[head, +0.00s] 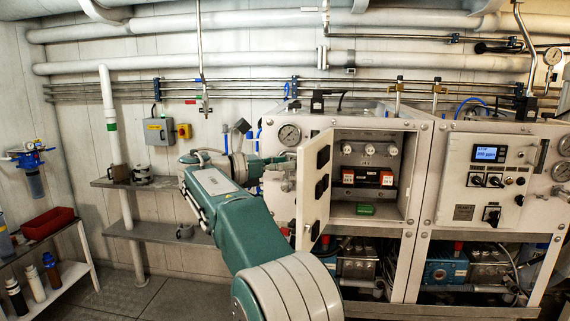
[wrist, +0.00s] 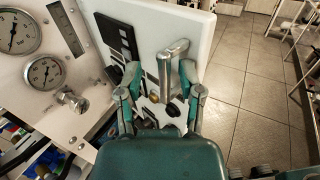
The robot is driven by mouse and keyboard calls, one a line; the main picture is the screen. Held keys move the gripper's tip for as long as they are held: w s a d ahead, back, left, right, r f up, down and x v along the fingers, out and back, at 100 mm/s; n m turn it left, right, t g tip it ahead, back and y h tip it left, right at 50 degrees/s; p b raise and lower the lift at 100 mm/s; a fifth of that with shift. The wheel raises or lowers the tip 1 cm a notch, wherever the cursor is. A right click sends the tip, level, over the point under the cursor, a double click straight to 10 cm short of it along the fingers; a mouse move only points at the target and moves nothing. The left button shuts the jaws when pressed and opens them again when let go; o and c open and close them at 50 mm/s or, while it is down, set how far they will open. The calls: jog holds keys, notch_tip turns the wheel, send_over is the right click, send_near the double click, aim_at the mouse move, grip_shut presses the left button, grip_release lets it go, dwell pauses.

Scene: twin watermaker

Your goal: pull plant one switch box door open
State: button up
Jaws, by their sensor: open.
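The plant one switch box (head: 368,208) has its white door (head: 314,185) standing open, swung out toward me on its left side. Inside the box are round knobs, red-fronted breakers and a green block. In the wrist view the door (wrist: 198,22) fills the upper middle, with black switches and labels on its face. A grey metal handle (wrist: 172,62) stands out from it. My gripper (wrist: 158,78) is open, its fingers on either side of the handle; I cannot tell if they touch it. In the head view my gripper (head: 277,180) is beside the door's outer face, partly hidden.
Pressure gauges (wrist: 44,72) and a small valve (wrist: 72,100) sit on the panel left of the door. The plant two panel (head: 490,180) stands to the right. A shelf with cups (head: 120,173) is at left. The floor (wrist: 240,100) beyond the door is clear.

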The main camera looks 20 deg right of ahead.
jog(key=a, duration=1.1)
jog(key=shift+w+a, duration=0.35)
jog(key=shift+f, duration=0.1)
jog(key=s+d+f+m+t+y, duration=0.2)
jog(key=s+d+f+y, duration=0.15)
jog(key=s, duration=0.35)
jog(key=s+d+f+m+t+y, duration=0.25)
jog(key=s+f+y, duration=0.2)
jog(key=s, duration=0.35)
jog(key=s+a+f+m+t+y, duration=0.1)
jog(key=s+a+f+m+y, duration=0.2)
jog(key=s+f+m+y, duration=0.2)
jog(key=s+a+f+m+t+y, duration=0.1)
jog(key=s+a+f+m+y, duration=0.3)
jog(key=s+f+m, duration=0.4)
jog(key=s+f+y, duration=0.1)
jog(key=s+f, duration=0.1)
jog(key=s, duration=0.3)
jog(key=shift+s+a+f, duration=0.15)
jog(key=shift+s+f, duration=0.1)
jog(key=shift+f, duration=0.1)
